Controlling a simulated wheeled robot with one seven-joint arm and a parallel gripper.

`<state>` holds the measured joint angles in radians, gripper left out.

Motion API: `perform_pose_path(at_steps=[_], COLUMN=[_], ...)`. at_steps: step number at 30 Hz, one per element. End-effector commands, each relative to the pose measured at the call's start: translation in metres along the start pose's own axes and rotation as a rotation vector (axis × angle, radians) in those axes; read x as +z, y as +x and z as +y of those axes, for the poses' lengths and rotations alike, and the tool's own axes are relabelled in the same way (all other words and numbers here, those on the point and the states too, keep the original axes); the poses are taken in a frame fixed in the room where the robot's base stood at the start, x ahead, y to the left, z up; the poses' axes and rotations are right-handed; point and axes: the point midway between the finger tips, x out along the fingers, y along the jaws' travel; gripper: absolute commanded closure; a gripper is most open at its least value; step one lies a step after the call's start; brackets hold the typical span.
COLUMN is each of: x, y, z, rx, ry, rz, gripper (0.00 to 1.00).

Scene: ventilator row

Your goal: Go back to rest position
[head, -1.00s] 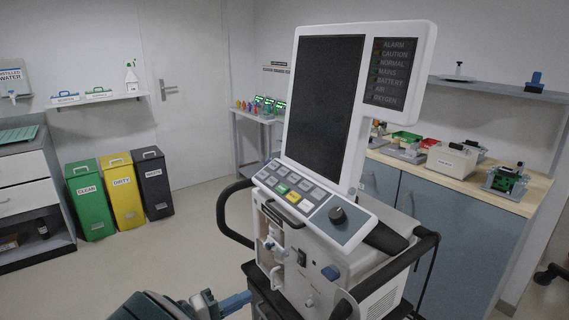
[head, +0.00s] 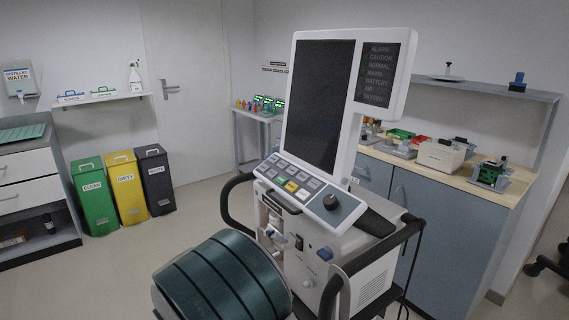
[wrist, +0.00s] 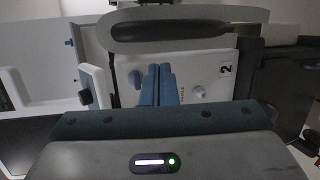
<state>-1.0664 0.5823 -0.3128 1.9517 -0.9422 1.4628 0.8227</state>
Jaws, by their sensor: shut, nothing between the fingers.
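The ventilator (head: 335,255) stands in front of me, with a tall dark screen (head: 318,105) on top and a sloped key panel with a black knob. Its side lamp panel lists alarm, caution and other states. A dark teal part of my arm covers the ventilator's lower left in the head view, and my gripper is hidden there. In the wrist view my gripper (wrist: 157,85) has its two blue fingers together and empty. Beyond them is a pale ventilator face (wrist: 200,83) marked "2", with a dark handle above. I cannot tell whether the fingers touch it.
Dark rails (head: 334,290) flank the ventilator. Green, yellow and dark bins (head: 125,188) stand by the left wall. A wood-topped counter (head: 505,190) with several devices stands at the right. A small side table (head: 258,115) is behind. Floor at the left is clear.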

Motion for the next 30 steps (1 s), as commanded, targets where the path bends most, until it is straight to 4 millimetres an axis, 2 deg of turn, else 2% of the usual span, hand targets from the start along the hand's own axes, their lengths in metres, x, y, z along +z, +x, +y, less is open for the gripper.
perform_pose_path(at_steps=[1, 6, 12, 21, 30], x=[0.008, 0.043, 0.095, 0.161, 0.205], y=[0.009, 0.041, 0.066, 0.071, 0.059], z=[0.009, 0.031, 0.054, 0.086, 0.115], rx=[-0.049, -0.277, -0.590, -0.973, -1.179], ry=[0.001, -0.004, 0.039, 0.210, 0.461], rz=[-0.031, -0.133, -0.209, -0.181, -0.041], gripper=[1.00, 1.00, 1.00, 1.00, 1.00])
